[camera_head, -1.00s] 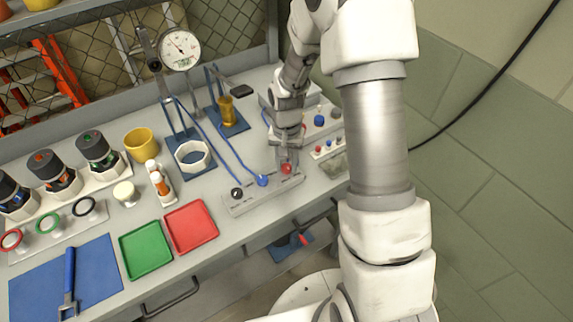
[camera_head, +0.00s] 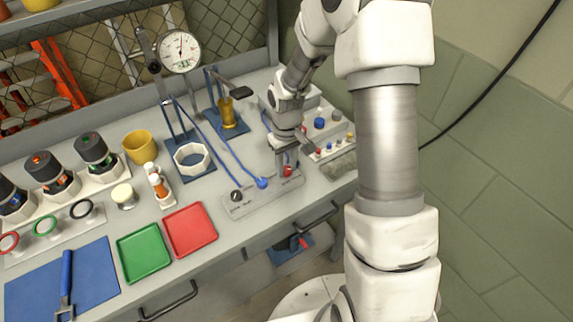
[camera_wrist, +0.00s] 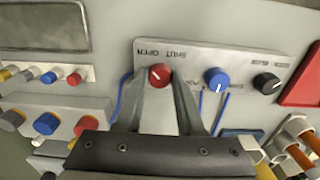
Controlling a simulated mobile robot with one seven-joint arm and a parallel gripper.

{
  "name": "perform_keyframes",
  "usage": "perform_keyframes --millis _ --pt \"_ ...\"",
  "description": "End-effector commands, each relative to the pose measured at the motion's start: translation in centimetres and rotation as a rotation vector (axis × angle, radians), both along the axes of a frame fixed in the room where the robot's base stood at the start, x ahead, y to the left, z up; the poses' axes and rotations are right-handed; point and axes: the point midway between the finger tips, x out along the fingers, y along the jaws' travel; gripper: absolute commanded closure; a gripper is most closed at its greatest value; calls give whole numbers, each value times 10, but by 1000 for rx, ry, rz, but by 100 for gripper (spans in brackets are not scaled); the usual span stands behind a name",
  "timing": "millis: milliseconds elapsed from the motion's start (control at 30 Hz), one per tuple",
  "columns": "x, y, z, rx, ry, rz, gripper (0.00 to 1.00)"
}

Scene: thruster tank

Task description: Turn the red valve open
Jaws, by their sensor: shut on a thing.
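The red valve (camera_head: 288,170) is a small round knob at the right end of a grey panel (camera_head: 240,209) on the bench. In the wrist view the red valve (camera_wrist: 160,75) carries a pale mark, and the words OPEN and SHUT appear upside down beside it. My gripper (camera_wrist: 161,84) is shut on the knob, one finger on each side. In the head view my gripper (camera_head: 285,172) points down at the panel and partly hides the knob.
A blue knob (camera_head: 262,183) and a black knob (camera_head: 236,196) share the panel. Blue tubing runs behind it to a dial gauge (camera_head: 181,52). Red (camera_head: 190,230) and green (camera_head: 144,254) trays lie to the left. A block with coloured knobs (camera_head: 319,123) stands behind at right.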

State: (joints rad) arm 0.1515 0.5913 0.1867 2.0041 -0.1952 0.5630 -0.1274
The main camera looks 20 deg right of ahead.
Motion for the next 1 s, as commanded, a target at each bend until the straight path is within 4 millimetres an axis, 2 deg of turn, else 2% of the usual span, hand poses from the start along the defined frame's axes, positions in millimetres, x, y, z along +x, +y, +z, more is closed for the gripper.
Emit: perform_keyframes --millis 567,600,733,767,1000 --pt "1 0 1 -1 -1 34 100" --pt "1 0 1 -1 -1 34 60" --pt "1 0 0 0 -1 33 36" --pt "0 0 0 0 -1 33 33" --pt "0 0 0 0 0 32 33"
